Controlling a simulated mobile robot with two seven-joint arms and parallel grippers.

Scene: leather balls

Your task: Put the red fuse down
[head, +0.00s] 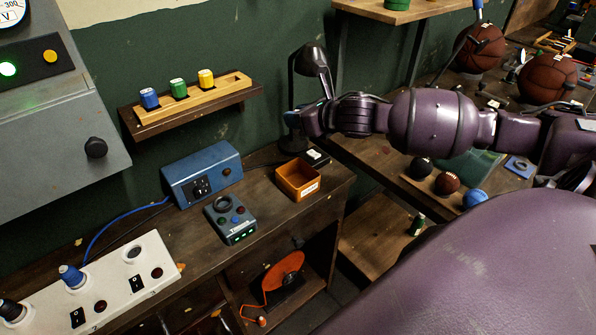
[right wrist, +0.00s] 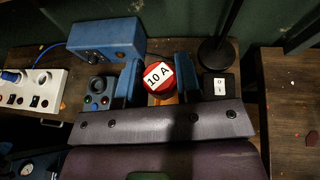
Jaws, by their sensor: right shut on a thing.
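My right gripper (head: 293,120) comes in from the right in the head view, above the workbench near the orange box (head: 298,180). In the right wrist view its two blue fingers (right wrist: 159,80) are shut on the red fuse (right wrist: 159,77), one on each side. The fuse has a white label reading "10 A" facing that camera. In the head view the gripper hides the fuse. Part of the orange box (right wrist: 165,99) shows below the fuse in the right wrist view; I cannot tell the height between them. My left gripper is in neither view.
A wooden rack (head: 228,90) on a wall shelf holds blue, green and yellow fuses, with bare wood at its right end. A black lamp (head: 312,62) stands behind the gripper. A blue power box (head: 203,173) and a small tester (head: 231,219) stand left of the orange box.

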